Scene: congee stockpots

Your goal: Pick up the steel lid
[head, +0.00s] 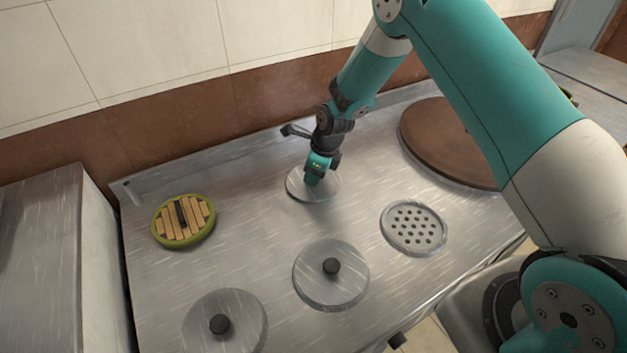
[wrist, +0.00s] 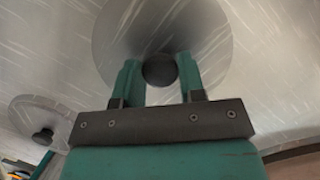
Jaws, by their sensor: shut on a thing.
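A round steel lid (head: 298,190) is at the back middle of the steel counter, partly hidden by my gripper (head: 314,179). In the wrist view the lid (wrist: 208,30) fills the upper middle, and its dark round knob (wrist: 159,71) sits between my two teal fingers. My gripper is shut on that knob from above. The lid looks level; I cannot tell whether it touches the counter. Two more steel lids with black knobs lie nearer the front, one in the middle (head: 345,288) and one at the front left (head: 244,318).
A perforated steel disc (head: 413,228) lies to the right. A green-rimmed disc with wooden slats (head: 184,221) lies at the left. A large brown round board (head: 440,138) is at the back right. The steel counter (head: 255,230) is bare between them, with a raised back edge.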

